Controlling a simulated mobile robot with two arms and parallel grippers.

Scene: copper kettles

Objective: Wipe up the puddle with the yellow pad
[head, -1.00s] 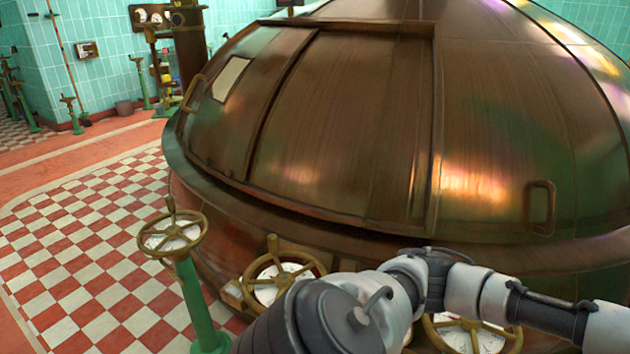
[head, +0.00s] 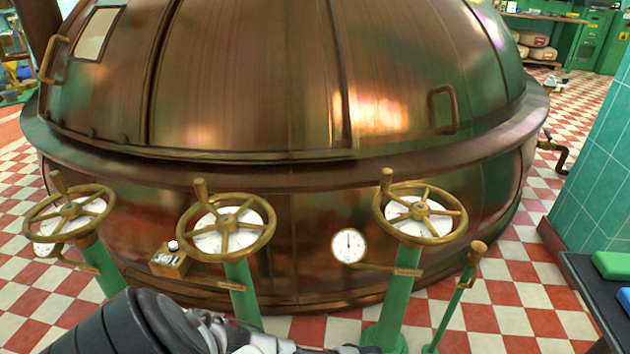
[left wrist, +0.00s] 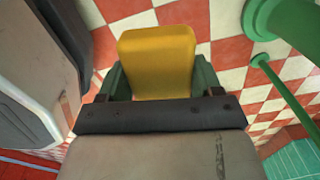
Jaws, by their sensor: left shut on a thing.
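The yellow pad (left wrist: 157,52) shows in the left wrist view, held between the dark green fingers of my left gripper (left wrist: 160,80). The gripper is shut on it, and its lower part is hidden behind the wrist. The pad is over the red and white checked floor; its height above the floor is hard to tell. In the head view only part of my arm shows along the bottom edge, with no fingers and no pad. I see no clear puddle in either view. My right gripper is not in view.
A large copper kettle (head: 250,90) fills the head view. Handwheels on green posts (head: 240,290) stand before it. At right, a dark table (head: 590,285) bears a green pad (head: 612,265) and a blue pad (head: 624,298). Checked floor (head: 520,310) is open between kettle and table.

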